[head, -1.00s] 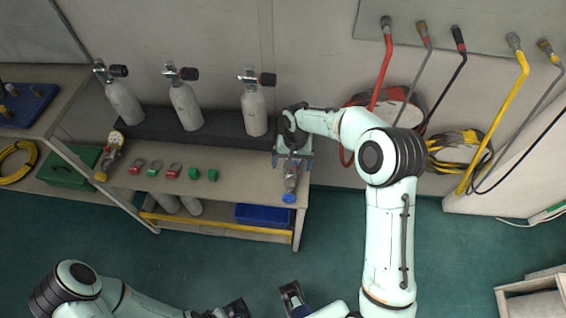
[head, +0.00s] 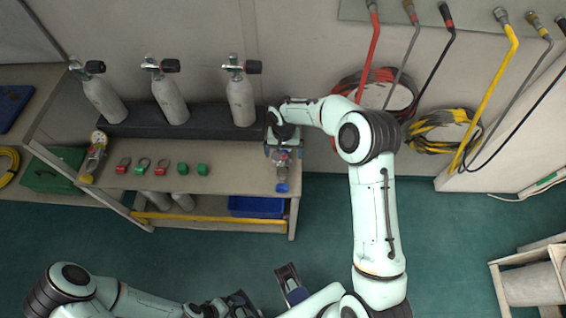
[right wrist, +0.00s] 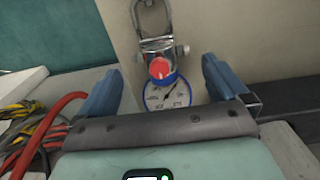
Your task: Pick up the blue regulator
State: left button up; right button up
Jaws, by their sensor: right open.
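The blue regulator (head: 281,187) lies at the right end of the bench. In the right wrist view it shows a blue-rimmed gauge (right wrist: 167,95), a red knob and a metal yoke. My right gripper (head: 284,155) is over its far part, hiding some of it. In the right wrist view the blue fingers of my right gripper (right wrist: 162,85) are apart, one on each side of the regulator, with gaps. My left gripper (head: 240,303) is partly seen at the bottom edge, far from the bench; its jaws cannot be made out.
Grey cylinders (head: 241,100) stand in a dark rack (head: 205,123) behind. Coiled hoses (head: 440,130) hang on the wall to the right.

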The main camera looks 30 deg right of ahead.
aim_at(283, 156)
notch_tip(283, 156, down, 3)
jog(key=c, duration=1.5)
jog(key=shift+w, duration=0.1)
jog(key=shift+r, duration=0.1)
notch_tip(283, 156, up, 20)
jog(key=shift+p, duration=0.85)
